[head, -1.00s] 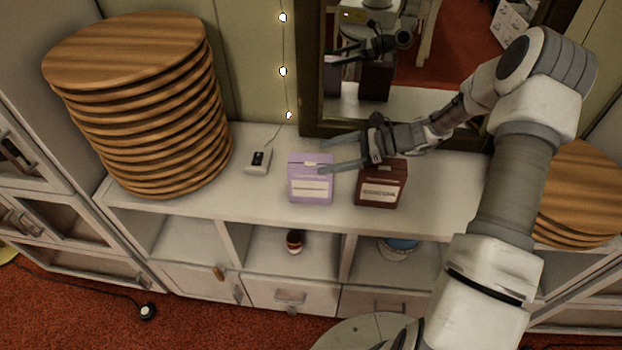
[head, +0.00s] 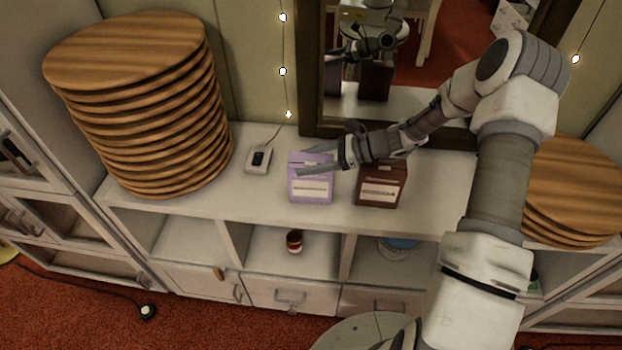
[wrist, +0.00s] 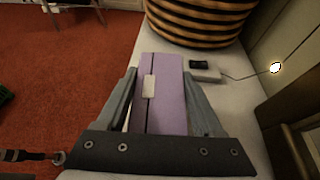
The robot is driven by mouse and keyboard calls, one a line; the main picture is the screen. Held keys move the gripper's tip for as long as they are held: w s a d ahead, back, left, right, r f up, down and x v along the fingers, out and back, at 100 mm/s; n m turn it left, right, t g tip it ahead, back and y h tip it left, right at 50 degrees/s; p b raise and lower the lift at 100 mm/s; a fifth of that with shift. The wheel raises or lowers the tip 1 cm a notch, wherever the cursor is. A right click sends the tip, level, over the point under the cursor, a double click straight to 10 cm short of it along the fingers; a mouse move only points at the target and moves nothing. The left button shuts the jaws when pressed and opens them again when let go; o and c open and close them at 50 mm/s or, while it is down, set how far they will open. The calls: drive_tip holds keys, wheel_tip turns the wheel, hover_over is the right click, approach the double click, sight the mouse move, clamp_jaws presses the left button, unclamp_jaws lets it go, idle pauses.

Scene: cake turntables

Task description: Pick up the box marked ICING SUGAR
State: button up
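A purple box (head: 311,191) with a pale label stands upright on the white cabinet top. A dark brown box (head: 381,190) stands just to its right. The print on both labels is too small to read, so I cannot tell which says ICING SUGAR. My gripper (head: 302,161) is open, its fingers over the top of the purple box. In the wrist view the purple box (wrist: 171,95) lies between the two open fingers (wrist: 159,72), one on each side. Whether they touch it is unclear.
A tall stack of wooden boards (head: 145,110) stands left, another stack (head: 575,190) right. A small white device (head: 258,159) with a cord sits left of the purple box. A dark-framed mirror (head: 312,75) stands behind. A small jar (head: 294,242) is in the shelf below.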

clamp_jaws()
drive_tip(key=shift+r, duration=0.1)
